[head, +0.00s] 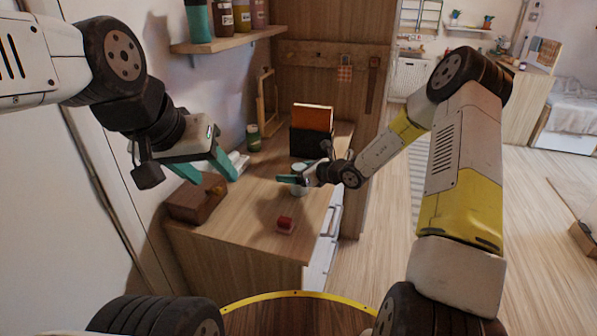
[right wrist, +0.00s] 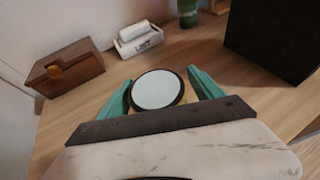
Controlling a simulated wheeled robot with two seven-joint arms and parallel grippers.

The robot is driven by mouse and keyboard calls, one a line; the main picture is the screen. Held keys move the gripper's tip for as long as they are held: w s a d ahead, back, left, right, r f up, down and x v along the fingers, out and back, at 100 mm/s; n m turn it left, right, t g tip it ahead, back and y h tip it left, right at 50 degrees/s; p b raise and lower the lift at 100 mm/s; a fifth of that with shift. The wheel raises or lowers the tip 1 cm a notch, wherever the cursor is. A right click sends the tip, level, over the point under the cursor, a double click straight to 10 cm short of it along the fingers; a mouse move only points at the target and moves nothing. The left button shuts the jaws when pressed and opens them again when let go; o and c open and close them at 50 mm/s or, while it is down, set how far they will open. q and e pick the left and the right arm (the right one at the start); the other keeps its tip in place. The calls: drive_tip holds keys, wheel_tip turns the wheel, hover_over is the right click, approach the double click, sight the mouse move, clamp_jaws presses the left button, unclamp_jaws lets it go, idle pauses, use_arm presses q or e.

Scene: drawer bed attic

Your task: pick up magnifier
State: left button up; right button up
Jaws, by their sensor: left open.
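A round pale disc with a dark rim, which looks like the magnifier (right wrist: 157,90), is between the teal fingers of my right gripper (right wrist: 160,76) in the right wrist view. The left finger is close to its rim; whether both fingers touch it is unclear. In the head view my right gripper (head: 291,173) is low over the wooden desk (head: 255,205), with the pale round thing (head: 300,169) at its fingers. My left gripper (head: 212,168) is open and empty, raised above the desk's left side.
A brown wooden box (head: 196,202) sits at the desk's left edge, and a small red item (head: 286,224) near its front. A black holder with an orange book (head: 312,118) and a green jar (head: 253,138) stand behind. A shelf (head: 230,41) hangs above.

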drive_tip(key=c, duration=1.4)
